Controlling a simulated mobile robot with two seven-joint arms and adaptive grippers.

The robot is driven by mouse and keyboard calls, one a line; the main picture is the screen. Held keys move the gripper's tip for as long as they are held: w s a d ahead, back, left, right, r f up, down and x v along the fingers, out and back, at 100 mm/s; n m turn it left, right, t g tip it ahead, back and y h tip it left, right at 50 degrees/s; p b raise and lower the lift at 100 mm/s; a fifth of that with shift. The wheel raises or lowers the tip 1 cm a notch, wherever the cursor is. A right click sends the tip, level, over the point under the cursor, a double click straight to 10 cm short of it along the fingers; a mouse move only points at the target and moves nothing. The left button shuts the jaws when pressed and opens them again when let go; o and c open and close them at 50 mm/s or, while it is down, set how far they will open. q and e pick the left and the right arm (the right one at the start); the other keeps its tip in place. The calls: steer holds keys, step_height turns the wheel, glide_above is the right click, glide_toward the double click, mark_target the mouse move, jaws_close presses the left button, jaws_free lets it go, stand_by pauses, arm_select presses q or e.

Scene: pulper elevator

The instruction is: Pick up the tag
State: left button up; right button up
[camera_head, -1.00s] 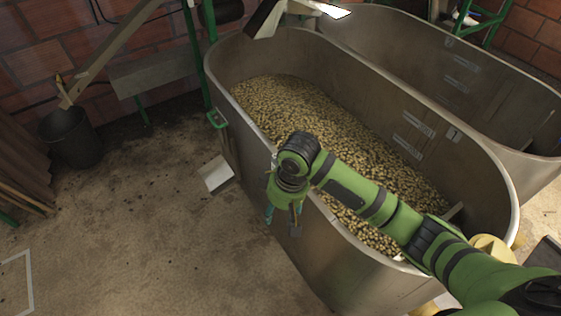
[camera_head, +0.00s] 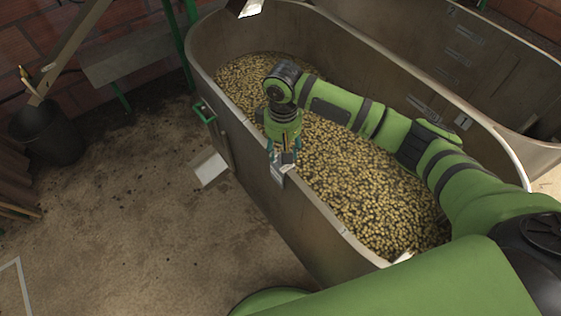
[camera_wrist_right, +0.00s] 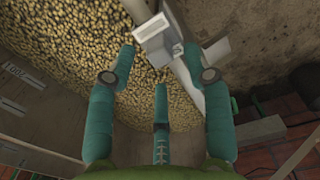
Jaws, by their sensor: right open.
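A small pale grey tag (camera_wrist_right: 158,42) sits on the rim of the near tank in the right wrist view, just ahead of the fingers. In the head view the tag (camera_head: 279,171) shows in part at the rim, right under the gripper. My right gripper (camera_head: 284,156) points down over the tank's near wall. In the right wrist view its teal fingers (camera_wrist_right: 160,62) are spread apart, with the rim between and beyond them. Nothing is held. My left gripper is not in view.
The near tank (camera_head: 330,232) is filled with yellowish beans (camera_head: 355,175). A second tank (camera_head: 500,60) stands behind it. A white sheet-like piece (camera_head: 210,168) lies on the floor left of the tank, and a dark bucket (camera_head: 45,135) stands further left.

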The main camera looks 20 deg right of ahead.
mark_target(283, 167)
step_height(283, 167, down, 4)
steer(key=shift+r, duration=0.25)
steer(key=shift+f, duration=0.15)
jaws_close()
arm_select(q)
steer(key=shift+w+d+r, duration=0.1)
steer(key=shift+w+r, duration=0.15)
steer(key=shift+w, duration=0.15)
